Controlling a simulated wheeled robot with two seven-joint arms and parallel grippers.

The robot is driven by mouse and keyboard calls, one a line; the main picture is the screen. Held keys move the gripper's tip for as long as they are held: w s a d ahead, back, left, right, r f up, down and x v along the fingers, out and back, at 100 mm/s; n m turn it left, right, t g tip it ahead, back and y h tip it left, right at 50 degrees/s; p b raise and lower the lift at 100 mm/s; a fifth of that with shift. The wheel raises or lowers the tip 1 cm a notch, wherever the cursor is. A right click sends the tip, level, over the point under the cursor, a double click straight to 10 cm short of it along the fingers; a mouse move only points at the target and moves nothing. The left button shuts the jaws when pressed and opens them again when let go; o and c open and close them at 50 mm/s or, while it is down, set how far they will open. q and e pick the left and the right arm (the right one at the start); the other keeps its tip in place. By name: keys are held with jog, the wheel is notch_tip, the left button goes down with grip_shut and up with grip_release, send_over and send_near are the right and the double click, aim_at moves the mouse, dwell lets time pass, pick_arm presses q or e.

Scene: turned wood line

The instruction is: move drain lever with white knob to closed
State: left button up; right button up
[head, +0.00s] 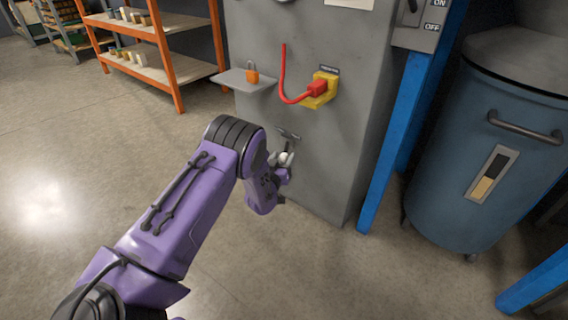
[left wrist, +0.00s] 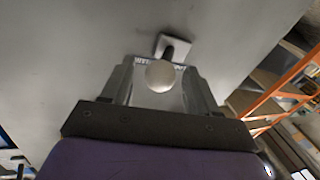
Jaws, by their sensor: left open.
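The drain lever's white knob (left wrist: 160,76) shows in the left wrist view, between the two fingers of my left gripper (left wrist: 158,88). Behind it, the lever's dark stem meets a small light plate (left wrist: 174,47) on the grey cabinet face. In the head view the white knob (head: 284,157) is small and partly hidden by my left gripper (head: 287,166), low on the cabinet front. The gripper is open, with a finger on each side of the knob; contact cannot be told. My right gripper is in neither view.
The grey cabinet (head: 335,150) carries a small shelf (head: 243,82) with an orange padlock (head: 252,74), and a red plug (head: 317,88) in a yellow socket above the lever. A blue post (head: 392,140) and blue drum (head: 470,150) stand right. Open floor (head: 70,150) lies left.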

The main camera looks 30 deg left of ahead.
pick_arm(q)
jog(key=shift+w+a, duration=0.15)
jog(key=shift+w, duration=0.3)
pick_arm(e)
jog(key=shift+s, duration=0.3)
pick_arm(q)
grip_shut()
